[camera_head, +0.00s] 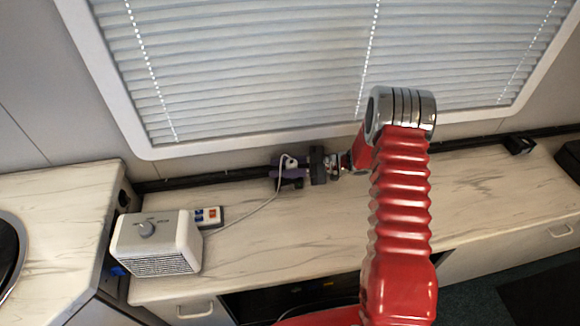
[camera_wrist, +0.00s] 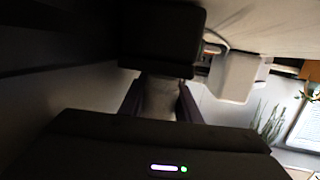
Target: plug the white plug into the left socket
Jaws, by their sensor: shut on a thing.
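My gripper (camera_head: 284,172) is at the back of the counter, below the window, with its dark fingers pointing left. It is shut on the white plug (camera_head: 288,161), which is held above the counter. A white cord runs from the plug down to the white heater (camera_head: 158,245). In the wrist view the plug (camera_wrist: 160,97) shows as a dim pale shape between the two fingers. The socket strip (camera_head: 208,217) lies on the counter behind and right of the heater, left of my gripper, with blue and red parts. The plug is apart from the strip. Its prongs cannot be made out.
The heater also shows in the wrist view (camera_wrist: 236,78). The window blind (camera_head: 250,60) and its frame rise behind the counter (camera_head: 300,235). A dark rail (camera_head: 160,184) runs along the back edge. The counter between strip and gripper is clear except for the cord.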

